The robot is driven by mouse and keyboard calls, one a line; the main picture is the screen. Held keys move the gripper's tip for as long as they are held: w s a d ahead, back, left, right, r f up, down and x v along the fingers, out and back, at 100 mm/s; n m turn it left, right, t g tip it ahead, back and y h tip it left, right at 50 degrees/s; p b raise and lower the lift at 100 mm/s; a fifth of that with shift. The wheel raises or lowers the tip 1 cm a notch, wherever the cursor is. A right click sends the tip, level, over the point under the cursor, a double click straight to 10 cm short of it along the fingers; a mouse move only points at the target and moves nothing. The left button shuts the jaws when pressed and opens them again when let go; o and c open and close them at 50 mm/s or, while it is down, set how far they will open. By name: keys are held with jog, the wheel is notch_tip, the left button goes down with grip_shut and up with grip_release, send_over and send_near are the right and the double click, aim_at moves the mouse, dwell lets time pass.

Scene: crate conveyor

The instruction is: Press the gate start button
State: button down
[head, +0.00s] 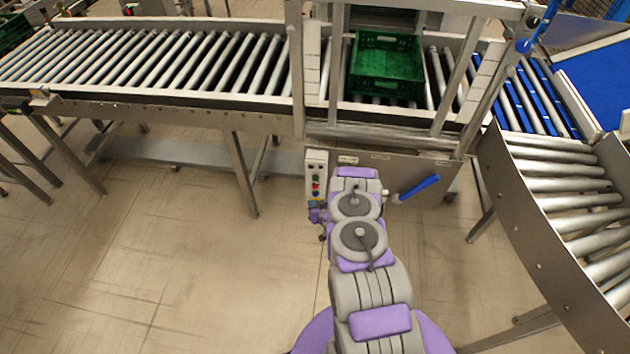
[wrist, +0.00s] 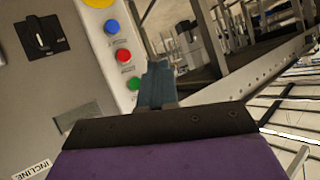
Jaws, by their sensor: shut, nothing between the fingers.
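A pale control box (head: 316,160) is on the front of the conveyor frame, left of my arm in the head view. In the wrist view its panel (wrist: 97,52) carries a blue button (wrist: 111,27), a red button (wrist: 123,56) and a green button (wrist: 133,83) in a row. The labels beside them are too small to read. My gripper (wrist: 159,68) is shut and empty, its fingers just right of the green button in the picture. I cannot tell how far the fingertips are from the panel.
A black rotary switch (wrist: 41,37) and part of a yellow disc show on the panels. A green crate (head: 387,63) sits on the rollers inside the gate frame. A blue handle (head: 418,187) sticks out right of my arm. Open floor (head: 130,240) lies to the left.

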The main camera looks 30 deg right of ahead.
aim_at(315, 179)
jog(key=shift+w+d+b, duration=0.75)
jog(key=shift+w+d, duration=0.05)
jog(key=shift+w, duration=0.4)
jog(key=shift+w+d+b, duration=0.75)
jog(key=shift+w+b, duration=0.05)
jog(key=shift+w, duration=0.35)
jog(key=shift+w+d+b, duration=0.75)
jog(key=shift+w+d, duration=0.05)
jog(key=shift+w, duration=0.4)
jog(key=shift+w+d, duration=0.25)
jog(key=shift+w, duration=0.05)
